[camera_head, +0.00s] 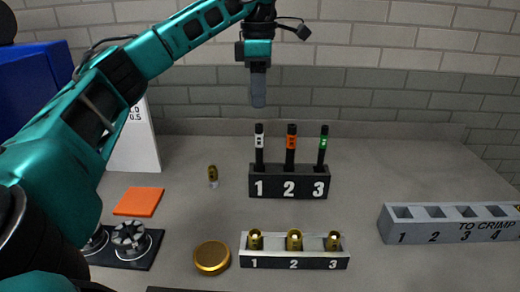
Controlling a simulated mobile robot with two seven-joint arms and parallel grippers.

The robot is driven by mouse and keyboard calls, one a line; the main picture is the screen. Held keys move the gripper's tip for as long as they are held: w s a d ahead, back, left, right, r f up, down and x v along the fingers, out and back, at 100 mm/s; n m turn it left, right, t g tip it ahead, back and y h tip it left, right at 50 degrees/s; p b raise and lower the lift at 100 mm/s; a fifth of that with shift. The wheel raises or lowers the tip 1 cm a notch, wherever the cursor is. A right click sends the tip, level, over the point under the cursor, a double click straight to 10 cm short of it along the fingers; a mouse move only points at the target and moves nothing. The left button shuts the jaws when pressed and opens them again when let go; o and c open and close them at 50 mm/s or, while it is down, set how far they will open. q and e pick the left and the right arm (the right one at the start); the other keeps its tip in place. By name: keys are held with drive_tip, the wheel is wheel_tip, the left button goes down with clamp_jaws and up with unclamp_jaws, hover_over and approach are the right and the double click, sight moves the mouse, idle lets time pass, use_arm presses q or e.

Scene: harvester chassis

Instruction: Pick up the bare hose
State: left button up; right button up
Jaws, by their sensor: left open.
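Three thin black hoses stand upright in a black rack (289,170) numbered 1, 2 and 3. The hose in slot 1 (259,150) has a white band, the hose in slot 2 (290,155) an orange band, and the hose in slot 3 (322,155) a green band. I cannot tell which is the bare hose. My left gripper (258,92) points down, open and seen edge-on, apart from and above the hose in slot 1 in the picture. Nothing shows in it. My right gripper is not in view.
A silver block (294,263) holds several brass fittings in front of the rack. A grey "TO CRIMP" tray (450,222) stands at right. A brass disc (211,257), an orange pad (139,202) and a small brass fitting (213,175) lie left. A brick wall closes the back.

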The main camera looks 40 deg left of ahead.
use_arm(q)
drive_tip(key=shift+w+a, duration=0.2)
drive_tip(key=shift+a, duration=0.1)
drive_tip(key=shift+w+f, duration=0.1)
drive_tip(key=shift+f, duration=0.05)
drive_tip(key=b, duration=0.2)
hover_over(259, 140)
drive_tip(key=f, duration=0.6)
drive_tip(key=shift+w+a+f, duration=0.2)
drive_tip(key=shift+a+f, duration=0.05)
drive_tip(key=shift+a, duration=0.05)
drive_tip(key=shift+w+f, duration=0.15)
drive_tip(key=shift+f, duration=2.8)
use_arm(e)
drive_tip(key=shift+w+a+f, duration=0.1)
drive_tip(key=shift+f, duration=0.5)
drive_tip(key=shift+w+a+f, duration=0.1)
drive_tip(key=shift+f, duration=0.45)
use_arm(q)
drive_tip(key=shift+c, duration=0.4)
clamp_jaws()
